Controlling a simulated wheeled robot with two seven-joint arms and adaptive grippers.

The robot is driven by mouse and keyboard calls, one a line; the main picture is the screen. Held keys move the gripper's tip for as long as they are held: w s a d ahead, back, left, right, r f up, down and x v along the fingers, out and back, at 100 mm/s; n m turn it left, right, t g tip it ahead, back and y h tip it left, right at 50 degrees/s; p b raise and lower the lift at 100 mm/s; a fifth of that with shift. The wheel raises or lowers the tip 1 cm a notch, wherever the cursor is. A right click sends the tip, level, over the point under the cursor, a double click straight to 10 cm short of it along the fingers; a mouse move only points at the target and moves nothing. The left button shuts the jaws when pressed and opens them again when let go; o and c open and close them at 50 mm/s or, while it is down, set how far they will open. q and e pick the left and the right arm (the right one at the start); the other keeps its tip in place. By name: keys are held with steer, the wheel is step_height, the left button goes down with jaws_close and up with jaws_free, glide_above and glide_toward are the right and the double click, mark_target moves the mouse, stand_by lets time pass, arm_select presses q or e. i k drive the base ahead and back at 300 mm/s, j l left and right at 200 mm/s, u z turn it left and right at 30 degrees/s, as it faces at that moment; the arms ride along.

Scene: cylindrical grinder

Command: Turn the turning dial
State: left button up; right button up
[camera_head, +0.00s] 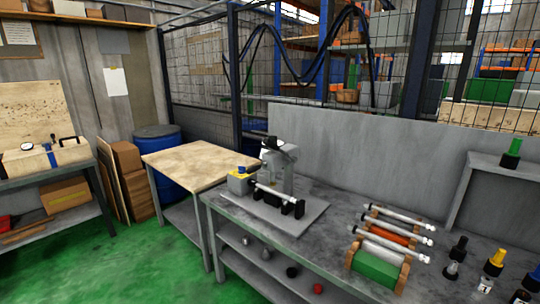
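A small grey grinder (280,172) stands on a flat grey base plate (308,216) on the metal workbench (340,240). A light cylindrical bar lies across dark supports at its front. A grey and yellow box (239,182) with a small blue spot on top sits at the left end of the plate. The turning dial is too small to tell apart on the machine. Neither of my grippers is in view.
A rack of rollers (390,240) stands right of the grinder, with several small bottles (494,262) further right. A wooden-topped table (185,157) adjoins on the left. A grey panel (370,148) rises behind. The green floor (120,262) at front left is clear.

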mark_target(241, 170)
steer(key=i+j+z, duration=0.1)
steer(key=j, duration=0.25)
steer(key=i+j+z, duration=0.1)
steer(key=i+j, duration=0.2)
steer(key=i+j+z, duration=0.15)
steer(key=j, duration=0.25)
steer(key=i+j+z, duration=0.1)
steer(key=j, duration=0.3)
steer(key=i+j+z, duration=0.1)
steer(key=j, duration=0.3)
steer(key=i+j+z, duration=0.1)
steer(key=i+j, duration=0.15)
steer(key=j, duration=0.15)
steer(key=i+j+z, duration=0.1)
steer(key=j, duration=0.35)
steer(key=i+z, duration=0.15)
